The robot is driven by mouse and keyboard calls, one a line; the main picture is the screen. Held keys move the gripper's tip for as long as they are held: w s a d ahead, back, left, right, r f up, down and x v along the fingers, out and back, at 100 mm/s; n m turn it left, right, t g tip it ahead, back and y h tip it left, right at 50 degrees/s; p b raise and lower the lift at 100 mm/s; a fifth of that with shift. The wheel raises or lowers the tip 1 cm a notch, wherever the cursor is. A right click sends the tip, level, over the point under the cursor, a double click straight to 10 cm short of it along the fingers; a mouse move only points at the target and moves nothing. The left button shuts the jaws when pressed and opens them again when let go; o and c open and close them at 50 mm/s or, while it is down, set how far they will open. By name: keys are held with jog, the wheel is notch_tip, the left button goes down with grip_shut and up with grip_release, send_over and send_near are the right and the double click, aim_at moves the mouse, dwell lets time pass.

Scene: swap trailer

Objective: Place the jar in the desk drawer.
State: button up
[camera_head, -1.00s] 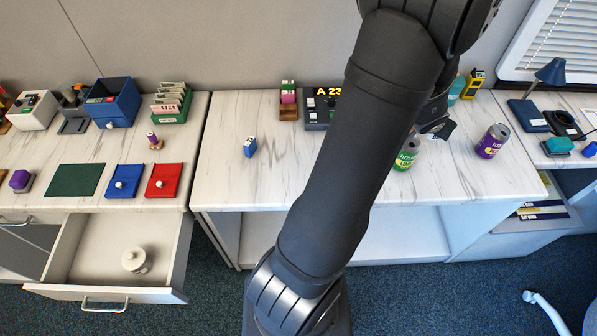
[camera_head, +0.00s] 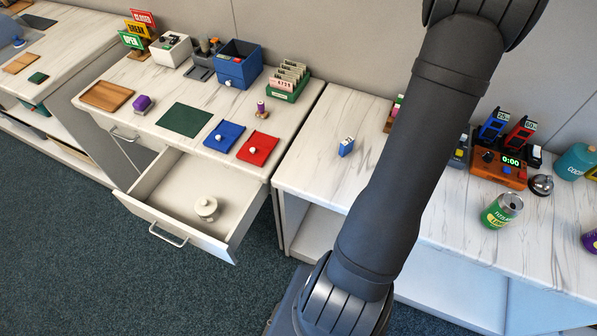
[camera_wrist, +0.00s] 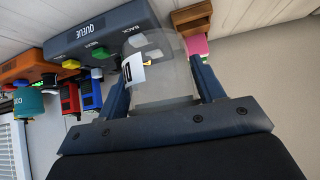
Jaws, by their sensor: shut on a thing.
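The wrist view shows my gripper (camera_wrist: 160,72) with its two fingers shut on a clear, see-through container (camera_wrist: 170,88), which looks like a jar. It bears a white label with dark marks. In the head view my arm hides the gripper and the held jar. The desk drawer (camera_head: 165,190) is pulled open at the left desk, its inside facing up. A cream lidded pot (camera_head: 206,209) with a knob stands upright in it, towards its right front. The rest of the drawer floor is bare. The gripper is well to the right of the drawer.
Blue (camera_head: 224,136) and red (camera_head: 258,148) trays lie above the drawer. The wrist view shows a queue console (camera_wrist: 100,35) behind the jar.

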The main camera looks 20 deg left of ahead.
jog(key=a+n+g+y, duration=0.4)
jog(key=a+n+y, duration=0.6)
jog(key=a, duration=3)
jog(key=s+a+n+g, duration=0.2)
jog(key=s+a+n, duration=0.1)
jog(key=s+a, duration=0.2)
jog(key=s+a+f+n+g, duration=0.1)
jog(key=s+a+n, duration=0.2)
jog(key=s+a, duration=0.3)
jog(key=s+a+f+n+g, duration=0.1)
jog(key=s+a+n+g, duration=0.1)
jog(key=s+a, duration=0.4)
jog(key=shift+s+a+f+n+g, duration=0.15)
jog(key=shift+a+n, duration=0.3)
jog(key=shift+a, duration=0.5)
jog(key=shift+s+a+r+n+g, duration=0.15)
jog(key=shift+a+n, duration=0.3)
jog(key=shift+a, duration=0.45)
jog(key=s+a+f+n+g+h, duration=0.1)
jog(key=s+a+f+n+g, duration=0.3)
jog(key=s, duration=0.6)
jog(key=n+g+h, duration=0.2)
jog(key=n, duration=0.3)
send_over(174, 206)
notch_tip(174, 206, down, 13)
jog(key=shift+f, duration=2.35)
